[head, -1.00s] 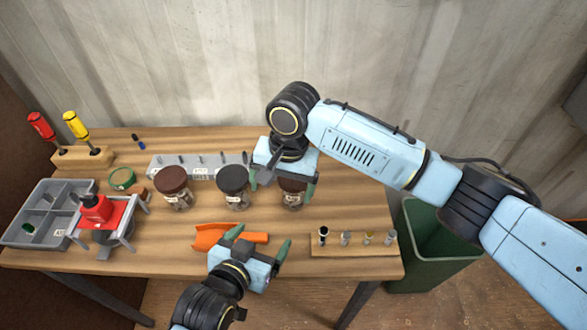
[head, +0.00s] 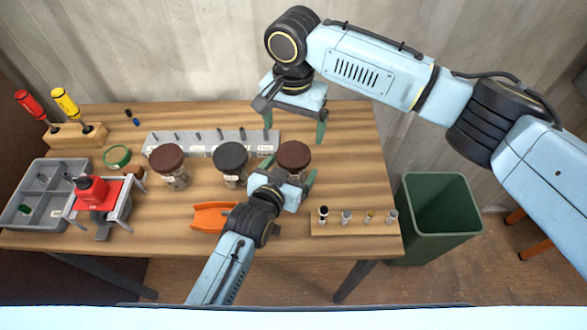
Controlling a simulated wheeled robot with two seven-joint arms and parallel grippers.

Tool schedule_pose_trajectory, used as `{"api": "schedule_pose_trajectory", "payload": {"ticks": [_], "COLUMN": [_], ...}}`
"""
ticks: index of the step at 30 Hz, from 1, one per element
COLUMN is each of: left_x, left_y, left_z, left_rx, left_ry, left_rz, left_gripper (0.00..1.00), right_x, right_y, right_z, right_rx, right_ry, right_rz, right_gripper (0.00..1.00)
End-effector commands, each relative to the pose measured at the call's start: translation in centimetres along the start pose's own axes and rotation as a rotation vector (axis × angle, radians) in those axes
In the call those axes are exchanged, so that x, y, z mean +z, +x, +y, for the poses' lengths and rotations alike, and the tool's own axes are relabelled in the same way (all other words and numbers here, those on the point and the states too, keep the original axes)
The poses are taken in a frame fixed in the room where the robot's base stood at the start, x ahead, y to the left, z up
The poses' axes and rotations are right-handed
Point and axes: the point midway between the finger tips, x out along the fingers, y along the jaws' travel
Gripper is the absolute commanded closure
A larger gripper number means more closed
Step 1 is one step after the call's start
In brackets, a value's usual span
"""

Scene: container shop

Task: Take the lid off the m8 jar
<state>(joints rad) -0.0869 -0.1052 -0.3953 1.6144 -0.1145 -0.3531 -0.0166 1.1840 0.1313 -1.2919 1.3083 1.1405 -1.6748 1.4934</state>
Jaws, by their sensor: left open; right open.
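Three lidded jars stand in a row on the table: one with a brown lid (head: 168,157) at the left, one with a black lid (head: 231,155) in the middle, and one with a brown lid (head: 293,154) at the right. All three lids are on. The jar labels are too small to read, so I cannot tell which is m8. My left gripper (head: 289,171) is open at the right jar, its fingers on either side of the body; I cannot tell whether they touch. It hides most of that jar's body. My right gripper (head: 295,124) is open and empty, behind and above the right jar.
A grey rack (head: 200,137) of bolts lies behind the jars. An orange scoop (head: 210,216) lies in front. A wooden strip (head: 352,228) with several small posts is at the front right. A red press (head: 93,192) and grey tray (head: 40,190) fill the left.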

Motion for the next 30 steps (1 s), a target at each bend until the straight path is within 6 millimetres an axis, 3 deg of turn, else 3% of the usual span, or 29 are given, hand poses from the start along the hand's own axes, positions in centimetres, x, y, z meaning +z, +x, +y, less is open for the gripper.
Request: {"api": "schedule_pose_trajectory", "payload": {"ticks": [7,18,30], "left_x": [0.0,0.0,0.0], "left_y": [2.3,2.6,2.6], "left_z": [-0.1,0.0,0.0], "left_rx": [-0.001,-0.001,-0.001], "left_ry": [0.000,0.000,0.000], "left_rz": [0.000,0.000,0.000], "left_gripper": [0.12,0.12,0.63], "right_x": [0.0,0.0,0.0], "right_y": [0.0,0.0,0.0], "right_z": [0.0,0.0,0.0], "right_rx": [0.000,0.000,0.000], "right_ry": [-0.001,-0.001,-0.001], "right_rz": [0.000,0.000,0.000], "right_gripper": [0.08,0.08,0.08]}}
